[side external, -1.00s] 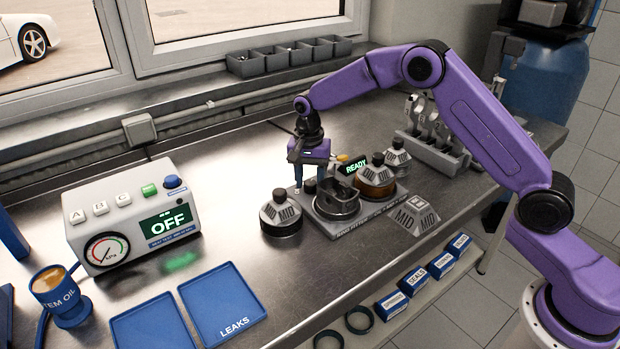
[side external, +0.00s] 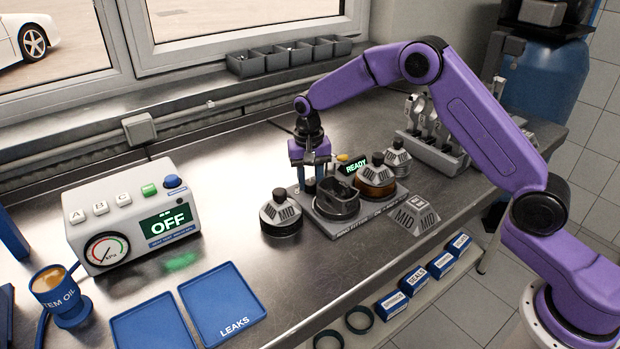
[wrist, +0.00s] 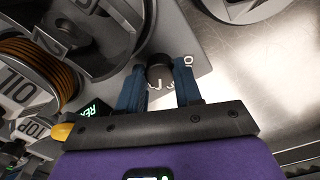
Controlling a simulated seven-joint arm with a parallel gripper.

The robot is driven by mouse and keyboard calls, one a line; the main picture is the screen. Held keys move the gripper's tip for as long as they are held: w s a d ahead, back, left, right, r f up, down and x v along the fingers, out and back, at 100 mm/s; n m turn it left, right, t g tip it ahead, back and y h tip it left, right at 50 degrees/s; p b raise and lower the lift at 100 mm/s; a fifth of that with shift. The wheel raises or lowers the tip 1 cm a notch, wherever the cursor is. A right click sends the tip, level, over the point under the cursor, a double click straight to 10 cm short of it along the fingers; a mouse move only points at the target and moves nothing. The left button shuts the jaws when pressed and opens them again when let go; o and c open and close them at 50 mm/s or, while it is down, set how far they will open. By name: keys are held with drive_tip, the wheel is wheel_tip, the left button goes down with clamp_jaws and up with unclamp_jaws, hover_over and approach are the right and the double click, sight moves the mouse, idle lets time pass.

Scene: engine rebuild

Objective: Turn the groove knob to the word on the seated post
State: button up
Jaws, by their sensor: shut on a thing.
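My gripper (side external: 310,186) is upright at the back left corner of the grey ring fitting station (side external: 340,231). In the wrist view its blue fingers (wrist: 160,85) are shut on the dark round groove knob (wrist: 159,70), one on each side. White letters around the knob are partly hidden, so I cannot read its setting. A post with brown rings (side external: 374,188) sits on the station's right part; in the wrist view its grey cap (wrist: 18,88) reads OIL. A dark piston (side external: 337,203) stands in the station's middle.
A small READY display (side external: 354,168) is beside my gripper. A tester box reading OFF (side external: 133,217) is at left.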

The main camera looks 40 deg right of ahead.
sight(310, 183)
drive_tip(key=n, duration=0.7)
drive_tip(key=shift+r, duration=0.1)
drive_tip(key=n, duration=0.4)
drive_tip(key=shift+n, duration=1.8)
drive_tip(key=shift+w, duration=0.1)
drive_tip(key=o, duration=0.8)
drive_tip(key=shift+c, duration=0.2)
wheel_tip(310, 183, up, 17)
drive_tip(key=shift+s+r, duration=0.2)
drive_tip(key=shift+s, duration=0.05)
drive_tip(key=shift+a, duration=0.1)
